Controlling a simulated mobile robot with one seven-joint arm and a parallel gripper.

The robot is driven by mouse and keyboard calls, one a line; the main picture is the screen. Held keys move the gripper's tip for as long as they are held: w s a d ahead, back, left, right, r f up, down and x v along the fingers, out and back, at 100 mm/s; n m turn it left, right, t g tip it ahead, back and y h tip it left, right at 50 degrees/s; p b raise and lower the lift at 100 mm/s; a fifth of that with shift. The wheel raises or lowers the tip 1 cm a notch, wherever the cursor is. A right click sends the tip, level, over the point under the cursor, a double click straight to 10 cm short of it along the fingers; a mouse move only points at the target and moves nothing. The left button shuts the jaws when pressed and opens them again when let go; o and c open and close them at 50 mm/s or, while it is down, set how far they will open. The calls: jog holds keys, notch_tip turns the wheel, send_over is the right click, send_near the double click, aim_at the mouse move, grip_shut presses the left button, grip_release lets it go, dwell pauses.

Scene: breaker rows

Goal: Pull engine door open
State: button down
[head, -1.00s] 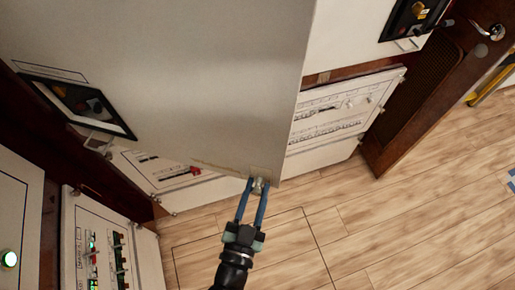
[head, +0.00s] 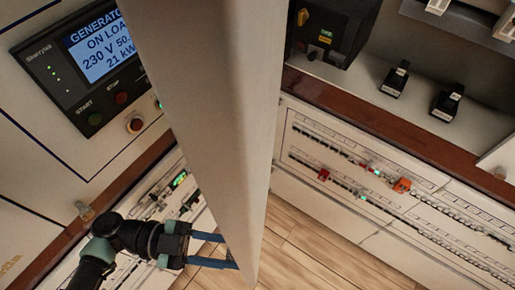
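A tall pale panel, which looks like the open door (head: 225,110), stands out across the middle of the head view, seen steeply and narrowing towards the bottom. Whether it is the engine door I cannot read from any label. My gripper (head: 228,254) comes in from the lower left. Its two blue fingers are apart, with a visible gap between them. I see no handle between the fingers, and contact with the door is unclear.
A generator panel with a lit screen (head: 102,47) is at upper left. A brass-coloured catch (head: 85,211) sits below it. Right of the door are a breaker panel (head: 390,200), a wooden ledge (head: 375,115) and black devices (head: 395,80). Wooden floor (head: 310,245) shows below.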

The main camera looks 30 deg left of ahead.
jog(key=shift+s+a+f, duration=0.2)
jog(key=shift+s+a, duration=0.05)
jog(key=shift+a, duration=0.25)
jog(key=c, duration=0.6)
grip_release()
jog(key=shift+r, duration=0.1)
notch_tip(320, 180, up, 10)
jog(key=shift+r+p, duration=0.1)
jog(key=shift+p, duration=0.2)
